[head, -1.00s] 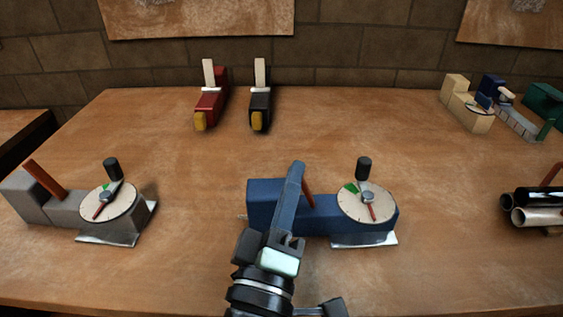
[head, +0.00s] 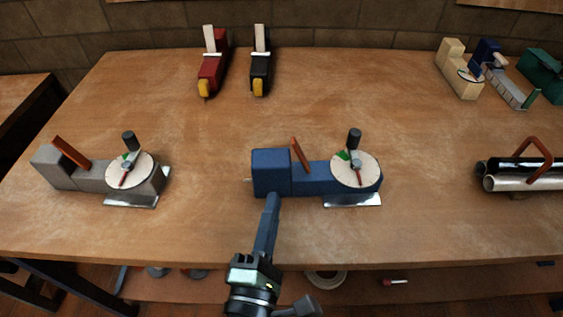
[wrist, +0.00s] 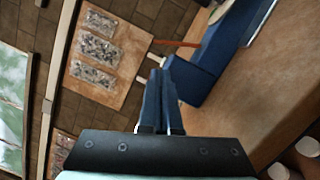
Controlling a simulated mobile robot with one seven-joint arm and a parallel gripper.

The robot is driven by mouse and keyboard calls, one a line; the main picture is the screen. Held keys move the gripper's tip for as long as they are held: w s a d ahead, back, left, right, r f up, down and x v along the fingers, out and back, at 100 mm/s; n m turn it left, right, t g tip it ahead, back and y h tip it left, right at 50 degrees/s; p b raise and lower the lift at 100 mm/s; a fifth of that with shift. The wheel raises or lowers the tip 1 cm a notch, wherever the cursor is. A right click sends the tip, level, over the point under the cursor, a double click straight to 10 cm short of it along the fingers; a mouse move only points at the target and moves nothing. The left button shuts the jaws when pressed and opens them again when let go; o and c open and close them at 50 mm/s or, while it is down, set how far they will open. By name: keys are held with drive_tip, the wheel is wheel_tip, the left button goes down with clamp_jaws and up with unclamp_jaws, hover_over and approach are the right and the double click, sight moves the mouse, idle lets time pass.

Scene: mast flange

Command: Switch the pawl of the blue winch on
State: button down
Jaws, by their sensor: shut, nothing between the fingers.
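The blue winch (head: 272,172) stands in the middle of the table. It has a round pale dial (head: 366,171) with a black knob (head: 354,136), a small green mark and a red pointer at its right end. A red-brown lever (head: 300,155) rises, leaning left, from the middle of its body; I take it for the pawl. My gripper (head: 271,200) is shut and empty, its fingertips just in front of the left block of the winch. In the wrist view the shut blue fingers (wrist: 162,85) point at the blue block (wrist: 190,75), with the lever (wrist: 177,43) beyond. Contact cannot be told.
A grey winch (head: 90,178) with its own dial and lever stands at left. Red (head: 213,70) and black (head: 261,72) tools lie at the back. Pipes (head: 520,175) with a red-brown handle lie at right. The table's front edge is near; its middle back is clear.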

sight(288, 167)
drive_tip(key=w+p, duration=0.1)
drive_tip(key=w, duration=0.2)
drive_tip(key=w+d, duration=0.1)
drive_tip(key=w, duration=0.2)
drive_tip(key=w+r+p, duration=0.1)
drive_tip(key=w, duration=0.2)
drive_tip(key=shift+w+d+p, duration=0.3)
drive_tip(key=shift+w+d, duration=0.1)
drive_tip(key=shift+d+r+m+p, duration=0.15)
drive_tip(key=shift+d+m+p, duration=0.05)
drive_tip(key=shift+m+p, duration=0.2)
drive_tip(key=shift+d+r+m+p, duration=0.15)
drive_tip(key=shift+d+m+p, duration=0.05)
drive_tip(key=shift+m+p, duration=0.2)
drive_tip(key=d+r+m+g+p, duration=0.1)
drive_tip(key=d+m+p, duration=0.1)
drive_tip(key=p, duration=0.1)
drive_tip(key=shift+r+m, duration=0.2)
drive_tip(key=shift+m, duration=0.2)
drive_tip(key=m+p, duration=0.1)
drive_tip(key=d+m+p, duration=0.1)
drive_tip(key=p, duration=0.1)
drive_tip(key=shift+w+d+r+g, duration=0.1)
drive_tip(key=shift+d+r+g, duration=0.05)
drive_tip(key=shift+d+g, duration=0.2)
drive_tip(key=shift+f, duration=0.25)
